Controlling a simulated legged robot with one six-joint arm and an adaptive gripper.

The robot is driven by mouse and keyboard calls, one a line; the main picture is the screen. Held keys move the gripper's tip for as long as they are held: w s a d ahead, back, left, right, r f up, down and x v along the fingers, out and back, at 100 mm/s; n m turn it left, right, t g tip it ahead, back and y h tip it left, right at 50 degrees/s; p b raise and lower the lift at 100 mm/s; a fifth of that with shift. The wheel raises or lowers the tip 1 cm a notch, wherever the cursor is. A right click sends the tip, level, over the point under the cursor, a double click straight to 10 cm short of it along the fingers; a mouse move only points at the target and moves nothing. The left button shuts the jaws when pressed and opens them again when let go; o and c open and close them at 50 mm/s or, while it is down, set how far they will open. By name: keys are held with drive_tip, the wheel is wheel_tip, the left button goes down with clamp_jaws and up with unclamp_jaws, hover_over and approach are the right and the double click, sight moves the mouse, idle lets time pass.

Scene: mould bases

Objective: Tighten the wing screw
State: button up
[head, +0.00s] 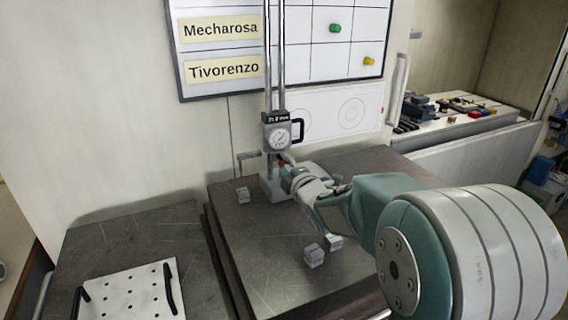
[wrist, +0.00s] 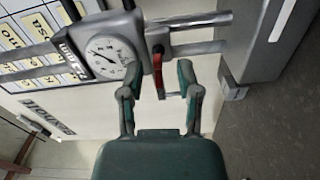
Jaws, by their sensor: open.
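A height gauge with a round dial (head: 279,134) stands on the dark plate, its two upright rods rising behind. The dial also shows in the wrist view (wrist: 108,56), turned on its side. A red, narrow part (wrist: 157,72) beside the gauge head looks like the wing screw, though I cannot be sure. My gripper (wrist: 158,84) is open, its two fingers apart on either side of the red part's lower end. I cannot tell whether they touch it. In the head view my gripper (head: 289,172) is close to the gauge, just below the dial, and partly hides the gauge base.
Small metal blocks (head: 314,255) lie on the dark plate (head: 262,245), one (head: 243,195) left of the gauge. A perforated white plate with black handles (head: 128,296) lies at lower left. A whiteboard (head: 310,60) hangs close behind. The plate's front left is clear.

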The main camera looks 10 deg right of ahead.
drive_tip(key=shift+w+a, duration=0.15)
drive_tip(key=shift+w, duration=0.5)
clamp_jaws()
